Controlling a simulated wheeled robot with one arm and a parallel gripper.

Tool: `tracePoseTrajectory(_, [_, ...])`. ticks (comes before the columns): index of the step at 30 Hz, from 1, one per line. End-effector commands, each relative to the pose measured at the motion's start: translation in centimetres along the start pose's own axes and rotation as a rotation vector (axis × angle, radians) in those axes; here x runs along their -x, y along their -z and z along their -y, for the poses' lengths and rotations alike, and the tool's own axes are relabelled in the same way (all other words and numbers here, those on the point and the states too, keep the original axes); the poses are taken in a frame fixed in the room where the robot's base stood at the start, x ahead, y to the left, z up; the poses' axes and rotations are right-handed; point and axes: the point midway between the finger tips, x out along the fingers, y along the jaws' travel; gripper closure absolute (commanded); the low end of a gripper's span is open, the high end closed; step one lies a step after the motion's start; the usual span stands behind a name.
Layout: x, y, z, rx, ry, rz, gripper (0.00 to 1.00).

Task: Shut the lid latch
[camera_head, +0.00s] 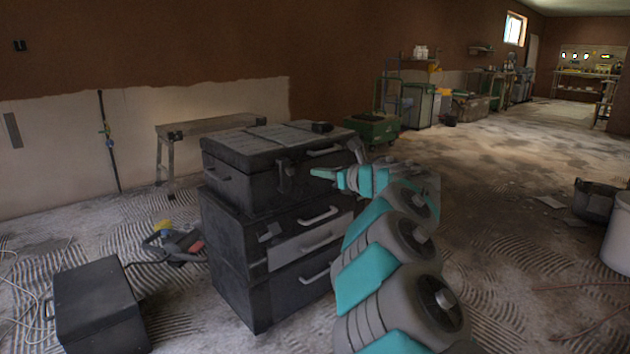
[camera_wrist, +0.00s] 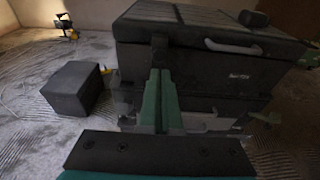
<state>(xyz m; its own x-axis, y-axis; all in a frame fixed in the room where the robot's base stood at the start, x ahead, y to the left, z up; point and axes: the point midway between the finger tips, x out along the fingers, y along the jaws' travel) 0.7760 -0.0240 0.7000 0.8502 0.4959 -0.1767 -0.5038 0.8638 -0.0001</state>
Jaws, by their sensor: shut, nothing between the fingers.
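A black tool chest (camera_head: 236,240) stands in the middle of the head view, with its lid (camera_head: 260,140) lying down on the top box. A dark latch (camera_head: 285,176) is on the front face below the lid's edge. It also shows in the wrist view (camera_wrist: 160,48), straight beyond my fingertips, which partly hide its lower end. I cannot tell whether it is fastened. A second dark latch-like piece (camera_head: 357,149) is at the front's right end. My gripper (camera_head: 316,173) is shut and empty in front of the chest; it also shows in the wrist view (camera_wrist: 160,75).
Drawers with light handles (camera_head: 320,216) are below the top box. A black box (camera_head: 98,306) and a tool with yellow and red parts (camera_head: 180,240) lie on the floor to the left. A wooden bench (camera_head: 205,126) stands behind. The floor on the right is mostly free.

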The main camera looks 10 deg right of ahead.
Motion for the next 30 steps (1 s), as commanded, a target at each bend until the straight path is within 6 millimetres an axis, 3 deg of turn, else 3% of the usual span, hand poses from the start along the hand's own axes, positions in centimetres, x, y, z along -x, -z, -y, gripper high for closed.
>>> tracePoseTrajectory(3, [1.9, -1.4, 0.1, 0.002, 0.004, 0.000, 1.00])
tracePoseTrajectory(9, [3.6, -2.6, 0.0, 0.001, 0.000, 0.001, 1.00])
tracePoseTrajectory(23, [4.0, -3.0, 0.1, -0.003, 0.003, 0.003, 1.00])
tracePoseTrajectory(26, [4.5, -4.7, 0.5, -0.039, 0.042, 0.030, 1.00])
tracePoseTrajectory(30, [7.0, -10.7, 2.5, -0.211, 0.196, 0.148, 1.00])
